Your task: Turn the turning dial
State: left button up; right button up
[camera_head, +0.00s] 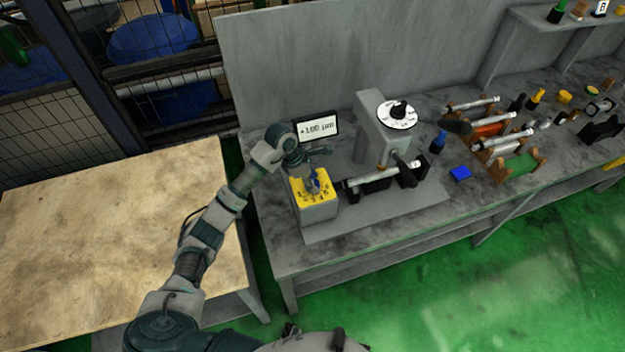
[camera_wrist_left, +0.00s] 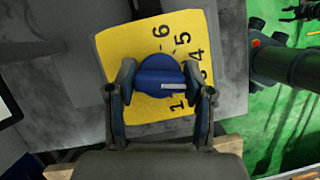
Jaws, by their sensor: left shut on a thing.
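The turning dial is a round blue knob (camera_wrist_left: 160,76) with a pale pointer mark, on a yellow plate (camera_wrist_left: 112,52) numbered around it. In the head view the yellow plate (camera_head: 326,187) tops a grey box at the left of the machine, and the blue knob (camera_head: 313,184) is partly hidden by my gripper. My left gripper (camera_head: 312,176) reaches down onto the knob from above. In the left wrist view the two fingers of this gripper (camera_wrist_left: 160,88) are closed on the knob's opposite sides. My right gripper does not show clearly.
A small display (camera_head: 317,128) reading about +100 µm stands behind the box. A white dial (camera_head: 397,114) on a grey column is to the right. A cylinder holder (camera_head: 372,180) is close beside the box. A wooden table (camera_head: 110,240) lies left, with green floor between.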

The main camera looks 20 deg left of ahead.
pick_arm(q)
jog(key=shift+a+n, duration=0.1)
jog(key=shift+n, duration=0.2)
jog(key=shift+w+r+n+t+y, duration=0.1)
jog(key=shift+n+t+y, duration=0.3)
jog(key=shift+n, duration=0.85)
jog(key=shift+n+t+y, duration=0.2)
jog(key=shift+n+t, duration=0.4)
jog(key=shift+n, duration=0.65)
jog(key=o, duration=1.1)
jog(key=v, duration=1.1)
jog(key=shift+r, duration=0.35)
